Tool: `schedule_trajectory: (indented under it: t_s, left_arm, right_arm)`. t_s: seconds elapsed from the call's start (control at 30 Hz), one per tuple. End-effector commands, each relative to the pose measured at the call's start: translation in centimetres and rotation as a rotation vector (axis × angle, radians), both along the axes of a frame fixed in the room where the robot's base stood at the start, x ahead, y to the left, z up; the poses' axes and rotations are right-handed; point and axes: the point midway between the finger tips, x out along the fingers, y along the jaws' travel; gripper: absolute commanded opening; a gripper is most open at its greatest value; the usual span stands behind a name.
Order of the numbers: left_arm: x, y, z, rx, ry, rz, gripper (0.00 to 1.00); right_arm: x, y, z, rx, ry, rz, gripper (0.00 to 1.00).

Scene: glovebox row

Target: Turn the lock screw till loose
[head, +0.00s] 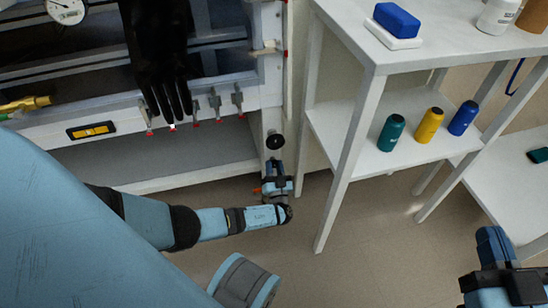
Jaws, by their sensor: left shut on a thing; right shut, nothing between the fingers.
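My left gripper (272,166) is at the lower right corner post of the glovebox frame, pointing away from me. It is shut on a small part that its fingers mostly hide, which I take to be the lock screw. A round black knob (275,141) shows on the post just beyond the fingertips. A small orange-red piece (257,190) shows at the left side of this gripper. My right gripper (492,246) is at the lower right, far from the post, shut and empty.
Right of the post, a white shelf unit (345,150) holds green, yellow and blue bottles (430,125). The floor between is clear.

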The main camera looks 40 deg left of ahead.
Motion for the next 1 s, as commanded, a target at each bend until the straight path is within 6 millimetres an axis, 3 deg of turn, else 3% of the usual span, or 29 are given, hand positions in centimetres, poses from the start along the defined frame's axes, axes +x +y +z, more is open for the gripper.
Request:
schedule_trajectory:
  t_s: [0.37,0.4,0.5,1.0]
  left_arm:
    - [0.09,0.10,0.07,-0.004,-0.005,0.001,0.05]
    - [0.09,0.10,0.07,-0.004,-0.005,0.001,0.33]
    - [0.07,0.09,0.06,-0.004,-0.005,0.001,0.54]
    - [-0.86,0.01,-0.45,-0.004,-0.002,0.002,0.54]
  right_arm:
    - [0.00,0.01,0.00,0.000,0.000,0.000,0.00]
    - [0.00,0.01,0.00,0.000,0.000,0.000,0.00]
    - [0.00,0.01,0.00,0.000,0.000,0.000,0.00]
    - [-0.01,0.02,0.00,0.000,0.000,0.001,0.00]
